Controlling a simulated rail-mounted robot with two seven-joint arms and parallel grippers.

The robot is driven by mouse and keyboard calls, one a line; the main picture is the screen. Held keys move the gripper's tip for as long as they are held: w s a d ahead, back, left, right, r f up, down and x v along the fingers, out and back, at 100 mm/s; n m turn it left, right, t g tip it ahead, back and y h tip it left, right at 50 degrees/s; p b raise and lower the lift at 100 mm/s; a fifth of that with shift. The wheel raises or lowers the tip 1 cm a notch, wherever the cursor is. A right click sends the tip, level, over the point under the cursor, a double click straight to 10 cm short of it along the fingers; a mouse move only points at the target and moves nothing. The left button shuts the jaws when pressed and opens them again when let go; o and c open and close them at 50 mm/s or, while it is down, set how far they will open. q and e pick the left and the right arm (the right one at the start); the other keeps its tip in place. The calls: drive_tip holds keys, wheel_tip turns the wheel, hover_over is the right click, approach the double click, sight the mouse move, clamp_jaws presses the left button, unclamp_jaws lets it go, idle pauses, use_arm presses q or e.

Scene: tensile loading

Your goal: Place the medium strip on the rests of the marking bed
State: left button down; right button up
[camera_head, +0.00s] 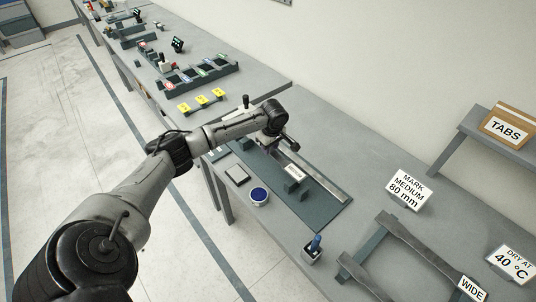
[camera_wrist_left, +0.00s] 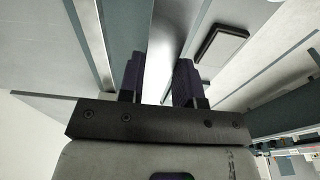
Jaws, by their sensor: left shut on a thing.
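My left gripper (camera_head: 271,146) is above the far end of the marking bed (camera_head: 318,213), a dark plate on the bench. In the left wrist view its fingers (camera_wrist_left: 160,72) are shut on a pale metal strip (camera_wrist_left: 164,42), which runs away between them. In the head view the gripper and arm hide most of the strip. A small white tag (camera_head: 294,171) shows over the bed, close to dark upright blocks (camera_head: 291,187). I cannot tell whether the strip touches the rests. My right gripper is not in view.
A long metal bar (camera_head: 325,183) lies along the bed's right side. A blue round pad (camera_head: 259,195), a grey flat pad (camera_head: 237,175) and a blue-handled tool (camera_head: 315,244) are near the bed. A rack (camera_head: 378,236) and the 80 mm sign (camera_head: 407,191) stand at the right.

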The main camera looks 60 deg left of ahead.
sight(271, 151)
use_arm(q)
drive_tip(key=shift+s+a+f, duration=0.1)
drive_tip(key=shift+s+a, duration=0.05)
drive_tip(key=shift+s, duration=0.05)
drive_tip(key=shift+f+b, duration=0.35)
drive_tip(key=shift+f, duration=1.65)
drive_tip(key=shift+f, duration=0.1)
drive_tip(key=c, duration=0.8)
unclamp_jaws()
drive_tip(key=r, duration=0.3)
drive_tip(key=r+p, duration=0.1)
drive_tip(key=r, duration=0.3)
drive_tip(key=d+r, duration=0.1)
drive_tip(key=r, duration=0.2)
drive_tip(key=shift+w+d+r, duration=0.1)
drive_tip(key=shift+w+r, duration=0.05)
drive_tip(key=shift+r, duration=0.05)
drive_tip(key=shift+d+r+p, duration=0.1)
drive_tip(key=shift+r+p, duration=0.2)
drive_tip(key=shift+r, duration=0.55)
